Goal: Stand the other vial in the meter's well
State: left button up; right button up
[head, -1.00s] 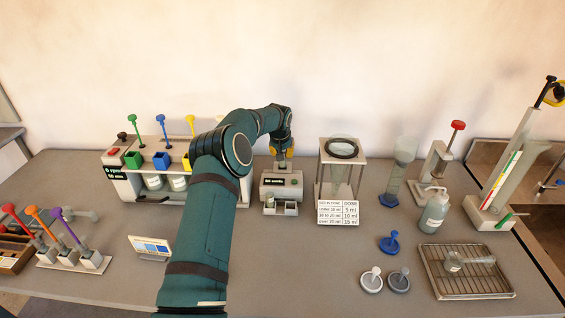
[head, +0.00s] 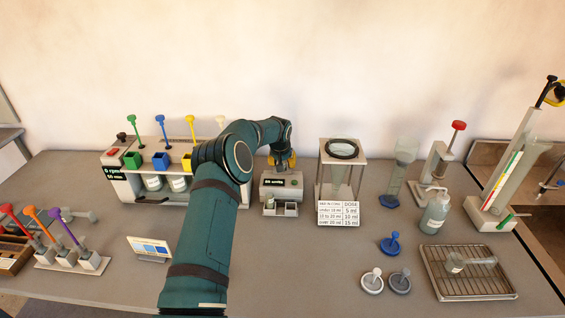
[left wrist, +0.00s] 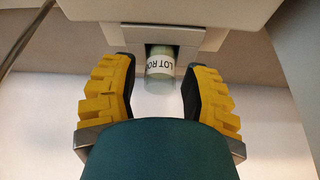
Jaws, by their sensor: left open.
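My left gripper (head: 282,160) is just behind and above the small grey meter (head: 281,190), with its yellow fingers partly hidden. In the left wrist view the gripper (left wrist: 158,95) is open. A small vial with a white label (left wrist: 160,66) lies between the open fingers in the picture, with gaps on both sides. The vial's far end is at a dark recess in a grey housing (left wrist: 165,32). A small pale vial-like thing (head: 269,204) shows at the meter's front left; it is too small to tell more. My right gripper is not in view.
A mixer bench (head: 122,185) with coloured plungers stands left of the meter. A funnel stand (head: 360,172) with a dose card (head: 338,213) is close on the right.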

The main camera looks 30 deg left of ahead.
pick_arm(q)
jog(key=shift+r, duration=0.15)
jog(key=shift+r, duration=0.3)
jog(key=p+v, duration=0.1)
jog(key=v, duration=1)
jog(key=shift+s+r, duration=0.2)
jog(key=shift+d, duration=0.1)
